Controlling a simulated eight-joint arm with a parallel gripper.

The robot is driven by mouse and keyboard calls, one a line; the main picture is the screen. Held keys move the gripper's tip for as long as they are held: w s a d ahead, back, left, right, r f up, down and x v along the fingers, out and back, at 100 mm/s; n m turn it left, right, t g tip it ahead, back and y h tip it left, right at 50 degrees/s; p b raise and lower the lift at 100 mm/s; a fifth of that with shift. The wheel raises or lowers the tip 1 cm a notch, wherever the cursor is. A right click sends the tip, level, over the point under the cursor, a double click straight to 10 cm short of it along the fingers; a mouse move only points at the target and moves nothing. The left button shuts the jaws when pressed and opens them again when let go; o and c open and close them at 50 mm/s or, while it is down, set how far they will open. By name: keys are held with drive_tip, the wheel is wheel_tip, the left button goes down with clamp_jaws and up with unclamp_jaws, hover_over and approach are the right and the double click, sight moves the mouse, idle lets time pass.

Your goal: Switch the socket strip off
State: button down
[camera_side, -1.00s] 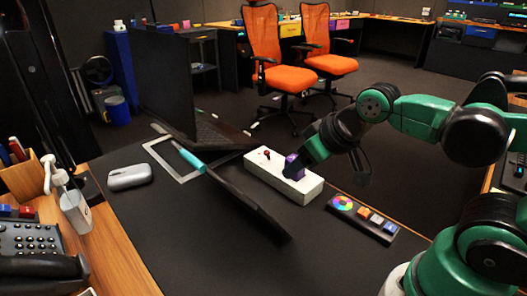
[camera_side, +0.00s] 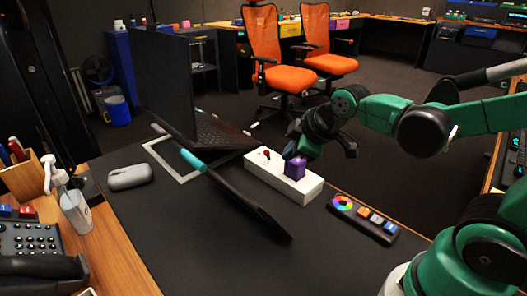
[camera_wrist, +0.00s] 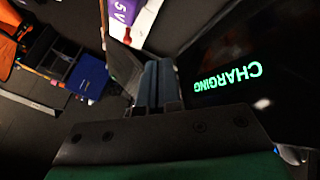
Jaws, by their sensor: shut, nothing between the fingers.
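The white socket strip (camera_side: 312,188) lies on the dark desk mat in the side view. A small red switch (camera_side: 266,155) is near its far left end. A purple adapter block (camera_side: 295,168) stands on its top. My gripper (camera_side: 291,150) is shut and empty, just behind and above the purple block, to the right of the switch. I cannot tell whether it touches the block. In the wrist view my closed fingers (camera_wrist: 158,82) point toward the strip, and the purple block (camera_wrist: 122,10) with "5V" on it shows at the top.
A laptop (camera_side: 170,90) is behind. A remote with a colour wheel (camera_side: 362,218) lies right of the strip. The front mat is clear.

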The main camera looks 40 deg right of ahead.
sight(268, 154)
drive_tip(key=x, duration=0.9)
drive_tip(key=shift+w+f, duration=0.2)
drive_tip(key=shift+f, duration=0.1)
drive_tip(key=shift+w+d+r, duration=0.1)
drive_tip(key=shift+w+d, duration=1)
drive_tip(key=shift+w+d+r, duration=0.1)
drive_tip(key=shift+w+d, duration=0.25)
drive_tip(key=shift+d+r+m+y, duration=0.25)
drive_tip(key=shift+d+m+y, duration=0.15)
drive_tip(key=shift+y, duration=0.5)
drive_tip(key=shift+d+r+y, duration=0.1)
drive_tip(key=shift+d+y, duration=0.25)
drive_tip(key=shift+y, duration=0.25)
drive_tip(key=m+y, duration=0.1)
drive_tip(key=d+y, duration=0.1)
drive_tip(key=y, duration=0.1)
drive_tip(key=shift+d+r+m, duration=0.1)
drive_tip(key=shift+d+m, duration=0.15)
drive_tip(key=shift+m, duration=0.15)
drive_tip(key=shift+r, duration=0.15)
